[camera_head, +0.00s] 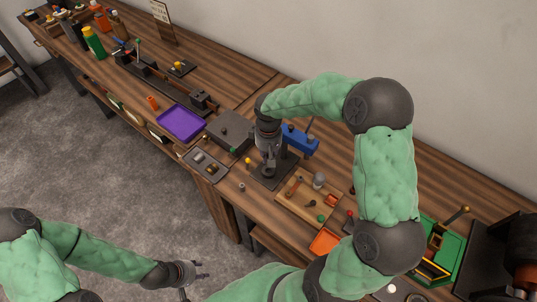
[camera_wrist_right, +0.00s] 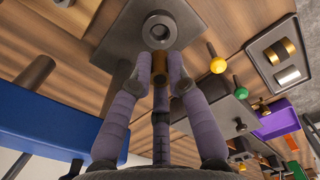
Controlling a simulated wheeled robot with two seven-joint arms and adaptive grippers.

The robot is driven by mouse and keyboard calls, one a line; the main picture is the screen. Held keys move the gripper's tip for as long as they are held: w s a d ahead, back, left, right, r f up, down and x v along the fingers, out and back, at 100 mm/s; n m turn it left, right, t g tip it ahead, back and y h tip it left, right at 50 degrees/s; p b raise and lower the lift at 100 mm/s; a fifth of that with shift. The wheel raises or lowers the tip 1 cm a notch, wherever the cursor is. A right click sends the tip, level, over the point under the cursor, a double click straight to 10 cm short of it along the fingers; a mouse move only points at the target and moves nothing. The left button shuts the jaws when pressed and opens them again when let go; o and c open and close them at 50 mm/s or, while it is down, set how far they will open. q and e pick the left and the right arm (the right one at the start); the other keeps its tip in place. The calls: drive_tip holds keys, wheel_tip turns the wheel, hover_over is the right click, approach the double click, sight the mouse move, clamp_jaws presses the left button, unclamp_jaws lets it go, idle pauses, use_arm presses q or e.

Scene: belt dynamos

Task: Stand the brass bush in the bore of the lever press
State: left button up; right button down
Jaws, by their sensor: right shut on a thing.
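My right gripper (camera_wrist_right: 158,72) is shut on the brass bush (camera_wrist_right: 159,63), a small golden piece between its fingertips in the right wrist view. The bush appears close to the bore (camera_wrist_right: 160,32), a round hole in a raised grey ring on the press's dark base plate; the remaining gap is hard to judge. The lever press shows blue (camera_head: 302,141) in the head view, and its blue body also fills the wrist view's left side (camera_wrist_right: 50,122). In the head view my right gripper (camera_head: 268,165) hangs over the base plate. My left gripper (camera_head: 192,281) is open and empty, low over the floor.
A small tray (camera_wrist_right: 266,47) with brass and grey pieces lies beside the press. A yellow-knobbed pin (camera_wrist_right: 218,64) stands near the base plate. A wooden tray (camera_head: 286,205) of small parts is to the right. A purple tray (camera_head: 181,122) is further left along the bench.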

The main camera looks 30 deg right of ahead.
drive_tip(key=shift+f+b, duration=1.35)
drive_tip(key=shift+f, duration=0.8)
drive_tip(key=shift+f+b, duration=0.6)
drive_tip(key=shift+f, duration=0.35)
drive_tip(key=c, duration=1.1)
unclamp_jaws()
drive_tip(key=shift+r, duration=0.1)
wheel_tip(320, 180, up, 12)
drive_tip(key=shift+f, duration=0.1)
